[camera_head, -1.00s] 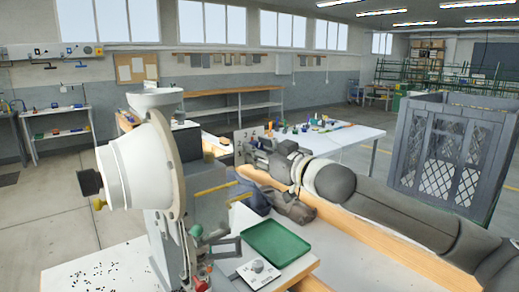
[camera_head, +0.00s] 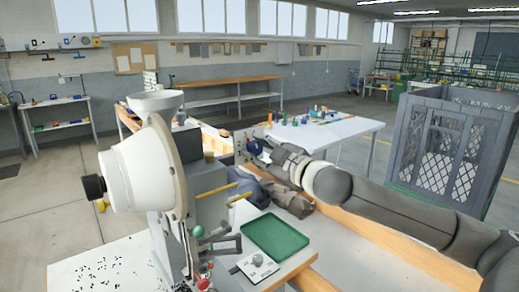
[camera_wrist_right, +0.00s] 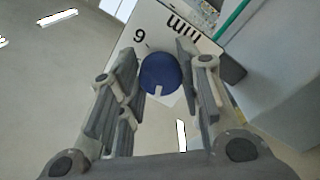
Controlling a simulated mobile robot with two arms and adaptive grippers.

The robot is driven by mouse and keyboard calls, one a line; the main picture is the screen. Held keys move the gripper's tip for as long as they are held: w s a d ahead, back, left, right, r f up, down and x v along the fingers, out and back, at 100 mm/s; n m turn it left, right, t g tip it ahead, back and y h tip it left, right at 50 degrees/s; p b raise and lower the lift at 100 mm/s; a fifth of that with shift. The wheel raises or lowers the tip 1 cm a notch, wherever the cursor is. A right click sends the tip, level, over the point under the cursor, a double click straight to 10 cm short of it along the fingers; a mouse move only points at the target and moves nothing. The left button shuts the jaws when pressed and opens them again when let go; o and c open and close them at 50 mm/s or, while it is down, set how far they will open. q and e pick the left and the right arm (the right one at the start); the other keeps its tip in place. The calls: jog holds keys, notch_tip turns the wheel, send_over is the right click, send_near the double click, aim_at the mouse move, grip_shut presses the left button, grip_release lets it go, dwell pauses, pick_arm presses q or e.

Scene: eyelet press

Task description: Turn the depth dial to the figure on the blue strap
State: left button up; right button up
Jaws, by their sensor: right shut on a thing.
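The blue dial (camera_wrist_right: 160,73) is round with a white mark on its lower edge in the right wrist view. It sits on a white plate (camera_wrist_right: 165,22) with "mm" and a figure like a 6, perhaps inverted. My right gripper (camera_wrist_right: 158,80) has its fingers on either side of the dial and is shut on it. In the head view my right gripper (camera_head: 262,152) reaches in from the right to a pale panel (camera_head: 242,146); a bit of blue shows there. I cannot make out a blue strap or its figure. My left gripper is not in view.
A large white and grey press (camera_head: 150,170) stands at left front. A green tray (camera_head: 275,237) and a small plate with a knob (camera_head: 257,262) lie on the bench. Crumpled cloth (camera_head: 288,198) lies below my right arm. A tall grey crate (camera_head: 440,150) stands at right.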

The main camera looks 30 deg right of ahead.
aim_at(259, 150)
dwell(0.4)
jog(key=o, duration=1)
jog(key=shift+o, duration=0.2)
jog(key=shift+s, duration=0.1)
jog(key=shift+s+d+f, duration=0.15)
jog(key=shift+s+d, duration=0.05)
jog(key=shift+s, duration=0.25)
jog(key=shift+s+a, duration=0.1)
jog(key=shift+s, duration=0.65)
jog(key=shift+s+d, duration=0.2)
jog(key=shift+s, duration=2.3)
